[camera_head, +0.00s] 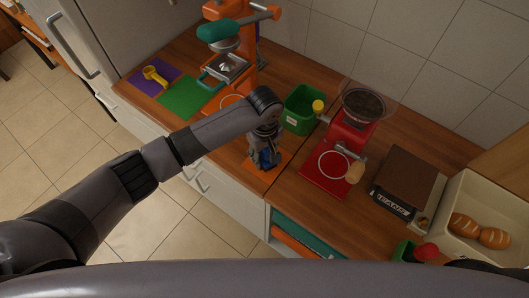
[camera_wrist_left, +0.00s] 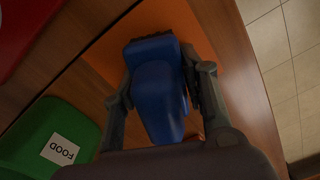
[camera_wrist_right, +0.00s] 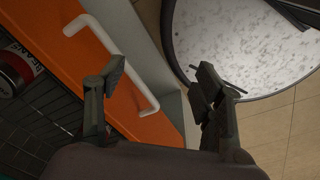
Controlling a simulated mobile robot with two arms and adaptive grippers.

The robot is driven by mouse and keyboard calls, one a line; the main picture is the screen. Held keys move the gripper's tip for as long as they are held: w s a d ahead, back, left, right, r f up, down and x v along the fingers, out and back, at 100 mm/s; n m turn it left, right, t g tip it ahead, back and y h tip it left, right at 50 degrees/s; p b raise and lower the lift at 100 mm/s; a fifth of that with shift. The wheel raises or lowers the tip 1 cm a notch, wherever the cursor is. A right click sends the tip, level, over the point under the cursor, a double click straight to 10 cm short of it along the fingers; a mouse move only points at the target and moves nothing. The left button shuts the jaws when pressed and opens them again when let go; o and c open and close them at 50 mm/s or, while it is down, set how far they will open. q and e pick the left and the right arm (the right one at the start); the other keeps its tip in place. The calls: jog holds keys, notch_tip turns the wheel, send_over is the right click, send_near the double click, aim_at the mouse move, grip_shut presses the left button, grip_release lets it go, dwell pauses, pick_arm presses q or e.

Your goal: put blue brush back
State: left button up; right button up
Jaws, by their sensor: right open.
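The blue brush (camera_wrist_left: 160,95) stands out in the left wrist view between the two fingers of my left gripper (camera_wrist_left: 165,85), which are closed against its sides. The brush is over an orange mat (camera_wrist_left: 108,50); I cannot tell whether it touches the mat. In the head view, my left gripper (camera_head: 264,150) points down at the counter's front edge, with part of the blue brush (camera_head: 266,157) showing. My right gripper (camera_wrist_right: 160,85) is open and empty in the right wrist view, beside an orange drawer front (camera_wrist_right: 85,60); the head view does not show it.
A green bin (camera_head: 300,110) stands just behind the brush. A red grinder (camera_head: 345,135) stands to the right, with a scale (camera_head: 408,185) and bread box (camera_head: 485,195) farther on. An orange press (camera_head: 240,50) stands behind. A white handle (camera_wrist_right: 125,70) is near my right fingers.

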pick_arm(q)
jog(key=o, duration=0.3)
notch_tip(320, 180, up, 12)
jog(key=shift+r+b, duration=0.2)
jog(key=shift+b, duration=0.55)
jog(key=shift+s+r+p, duration=0.1)
jog(key=shift+s+p, duration=0.2)
jog(key=shift+p, duration=0.25)
jog(key=shift+s+p, duration=4.45)
jog(key=shift+s, duration=3.25)
